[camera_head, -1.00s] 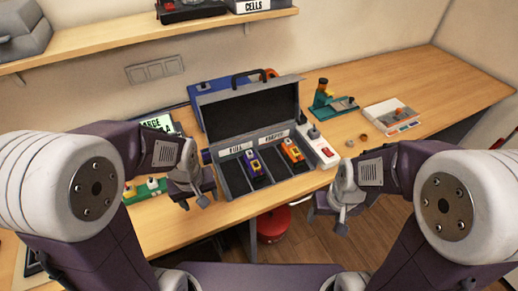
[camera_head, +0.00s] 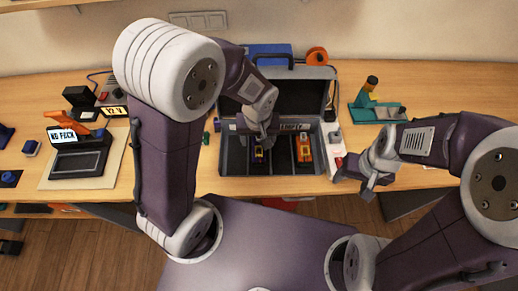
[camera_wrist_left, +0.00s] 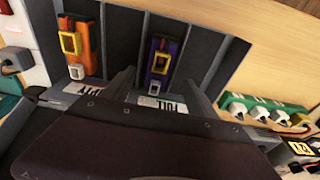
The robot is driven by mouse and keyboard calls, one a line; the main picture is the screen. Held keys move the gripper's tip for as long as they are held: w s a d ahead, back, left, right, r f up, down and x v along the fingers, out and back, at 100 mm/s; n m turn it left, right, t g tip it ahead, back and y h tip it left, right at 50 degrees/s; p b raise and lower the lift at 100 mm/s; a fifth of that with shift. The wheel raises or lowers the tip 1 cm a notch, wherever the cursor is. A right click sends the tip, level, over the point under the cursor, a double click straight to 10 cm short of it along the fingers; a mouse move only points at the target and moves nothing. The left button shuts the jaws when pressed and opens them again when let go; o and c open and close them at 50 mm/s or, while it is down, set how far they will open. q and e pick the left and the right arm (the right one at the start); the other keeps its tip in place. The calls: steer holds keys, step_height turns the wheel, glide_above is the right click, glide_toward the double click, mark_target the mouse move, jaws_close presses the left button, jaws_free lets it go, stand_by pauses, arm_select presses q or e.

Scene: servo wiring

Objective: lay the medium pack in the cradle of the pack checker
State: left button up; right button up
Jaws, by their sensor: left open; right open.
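A purple-and-yellow pack (camera_head: 258,154) and an orange pack (camera_head: 304,149) lie in separate compartments of the open grey case (camera_head: 232,172). In the left wrist view the purple pack (camera_wrist_left: 160,62) is near the middle and the orange pack (camera_wrist_left: 83,48) is at left. I cannot tell from size which is the medium one. My left gripper (camera_head: 267,137) is open and empty over the case; its fingers point towards the purple pack, one to each side of it. The pack checker (camera_head: 80,160) stands at left, its screen reading NO PACK, its dark cradle empty. My right gripper (camera_head: 362,183) is open and empty.
The case lid stands up behind the compartments. A white power strip (camera_head: 335,140) stands right of the case, with a green-and-orange stand (camera_head: 378,108) beyond. A 12 V display (camera_head: 115,112) stands behind the checker. My left arm spans between checker and case.

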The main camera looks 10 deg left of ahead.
mark_target(259, 146)
arm_select(q)
steer(key=shift+w+d+f, duration=0.2)
steer(key=shift+w+f, duration=0.1)
steer(key=shift+f, duration=0.25)
steer(key=f, duration=0.4)
steer(key=shift+a+f, duration=0.3)
steer(key=shift+f, duration=0.1)
steer(key=shift+w+d+f, duration=0.1)
steer(key=shift+w, duration=0.1)
jaws_close()
